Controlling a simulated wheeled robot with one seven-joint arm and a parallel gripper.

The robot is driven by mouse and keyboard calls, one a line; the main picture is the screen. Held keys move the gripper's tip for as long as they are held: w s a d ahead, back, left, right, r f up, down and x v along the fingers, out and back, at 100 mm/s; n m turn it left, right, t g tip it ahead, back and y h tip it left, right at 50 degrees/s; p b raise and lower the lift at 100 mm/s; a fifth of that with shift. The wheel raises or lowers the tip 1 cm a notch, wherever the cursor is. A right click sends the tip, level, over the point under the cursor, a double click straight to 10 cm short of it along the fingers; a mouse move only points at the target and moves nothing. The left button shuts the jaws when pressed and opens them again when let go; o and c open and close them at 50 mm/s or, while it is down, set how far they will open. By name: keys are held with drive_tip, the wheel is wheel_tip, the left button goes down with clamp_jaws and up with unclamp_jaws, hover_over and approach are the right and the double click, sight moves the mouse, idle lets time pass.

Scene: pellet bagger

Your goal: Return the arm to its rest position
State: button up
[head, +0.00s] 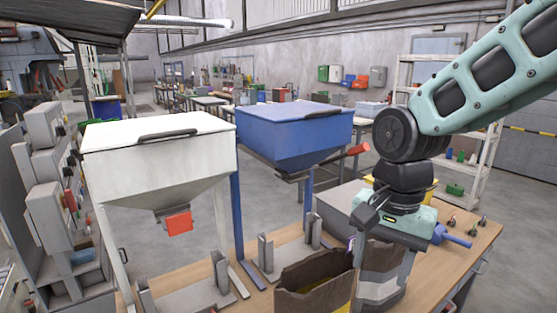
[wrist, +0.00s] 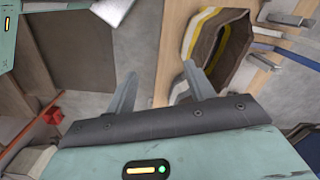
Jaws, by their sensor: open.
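My arm (head: 480,85) reaches in from the upper right of the head view and bends down at the wrist. My gripper (wrist: 162,78) is open, its two fingers apart with nothing between them. In the head view my gripper (head: 382,258) hangs over the wooden bench, beside and partly in front of the open paper bags. The nearer brown bag (head: 312,280) stands open at the bench's front. A second bag (head: 378,285) is partly hidden behind my gripper. In the wrist view an open bag (wrist: 222,45) with a yellow band lies to the right of the fingers.
A white hopper (head: 160,150) with an orange-red slide (head: 178,223) and a blue hopper (head: 295,130) stand left of my arm. A blue-handled tool (head: 455,237) and small knobs lie on the bench (head: 445,265). A control panel (head: 45,200) stands at the far left. Shelving (head: 490,150) is behind my arm.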

drive_tip(key=s+a+f+n+b, duration=0.1)
drive_tip(key=s+f+n+b, duration=0.1)
drive_tip(key=s+f+n, duration=0.2)
drive_tip(key=s+a+f+n+b, duration=0.1)
drive_tip(key=s+f+n+b, duration=0.2)
drive_tip(key=s+n, duration=0.8)
drive_tip(key=shift+s+f, duration=0.15)
drive_tip(key=shift+f, duration=0.95)
